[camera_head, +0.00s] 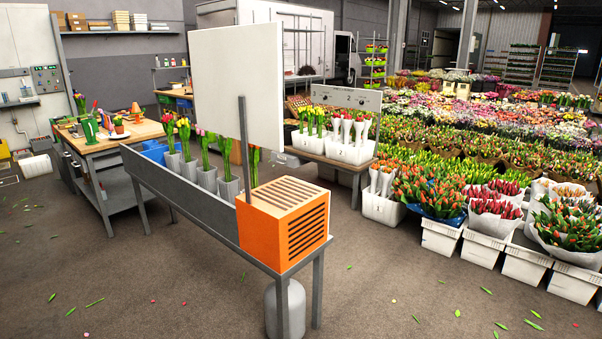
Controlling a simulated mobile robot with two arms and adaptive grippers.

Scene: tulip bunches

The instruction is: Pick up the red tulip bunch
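A row of tulip bunches stands upright in grey square holders along a long grey trough (190,200). The leftmost bunch (168,119) has reddish heads. The bunch beside it (184,124) looks mostly yellow. A bunch with pinkish-purple heads (205,136) stands further right. The bunches behind the white panel (238,90) are partly hidden, so I cannot tell their colours. Several red tulips (495,204) also show in white-wrapped bunches in crates at the right. Neither of my grippers is in view.
An orange slatted box (284,222) sits at the trough's near end. A workbench (103,143) stands at the left. A second table (330,160) holds white crates of tulips behind. Flower crates fill the right. The floor (110,285) in front is open, with scattered leaves.

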